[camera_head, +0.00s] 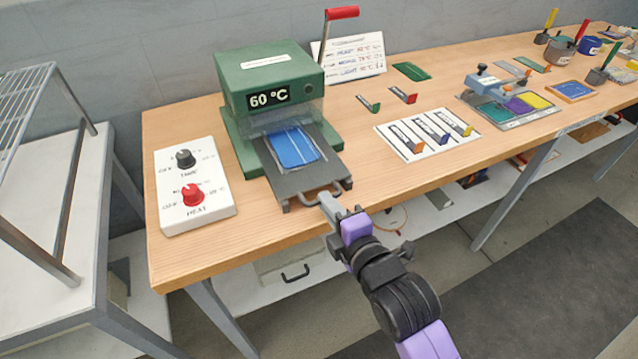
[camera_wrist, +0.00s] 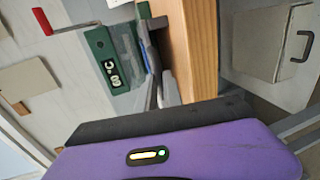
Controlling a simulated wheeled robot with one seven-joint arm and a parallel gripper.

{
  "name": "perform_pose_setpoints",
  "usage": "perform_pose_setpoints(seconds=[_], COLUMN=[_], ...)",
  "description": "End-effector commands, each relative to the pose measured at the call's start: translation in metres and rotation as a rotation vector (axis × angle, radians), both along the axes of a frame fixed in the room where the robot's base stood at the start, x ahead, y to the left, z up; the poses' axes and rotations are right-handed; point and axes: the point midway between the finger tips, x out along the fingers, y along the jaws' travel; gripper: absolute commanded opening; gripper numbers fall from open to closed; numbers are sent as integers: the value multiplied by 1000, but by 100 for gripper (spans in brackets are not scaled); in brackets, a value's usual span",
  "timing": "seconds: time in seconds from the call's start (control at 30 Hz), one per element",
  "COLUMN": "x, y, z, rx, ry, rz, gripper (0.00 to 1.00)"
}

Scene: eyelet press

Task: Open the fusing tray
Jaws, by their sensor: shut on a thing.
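The fusing tray (camera_head: 297,177) is a dark grey slide sticking out of the front of the green press (camera_head: 262,77), with a blue piece (camera_head: 291,147) lying on it. Its grey loop handle (camera_head: 318,196) is at the front edge. My gripper (camera_head: 330,203) is at the right part of that handle and shut on it. In the wrist view the tray (camera_wrist: 152,62) shows edge-on beside the green press (camera_wrist: 110,58); the fingertips are largely hidden there behind my wrist housing. The press display reads 60 °C.
A white control box (camera_head: 193,186) with a black and a red knob stands left of the press. A white card with coloured tools (camera_head: 428,133) lies to the right. The red-handled lever (camera_head: 340,14) rises behind. Bare tabletop (camera_head: 370,185) lies right of the tray.

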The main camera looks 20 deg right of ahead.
Motion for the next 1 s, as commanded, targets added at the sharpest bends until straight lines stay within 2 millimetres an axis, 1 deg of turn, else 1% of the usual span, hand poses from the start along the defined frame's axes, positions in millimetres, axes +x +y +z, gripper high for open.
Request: perform_pose_setpoints(seconds=[0.03,0.1,0.2,0.53,0.57,0.6,0.67,1.0], x=[-9,-16,-22,-23,-23,-23,-23,-24], y=[0,0,0,0,0,0,0,0], z=[-2,-1,-1,-1,-1,-1,-1,0], rx=[-2,-2,-1,0,0,0,0,-1], ry=[8,6,4,4,4,3,3,1], rz=[1,1,1,1,1,1,1,1], gripper=[0,0,0,0,15,22,33,33])
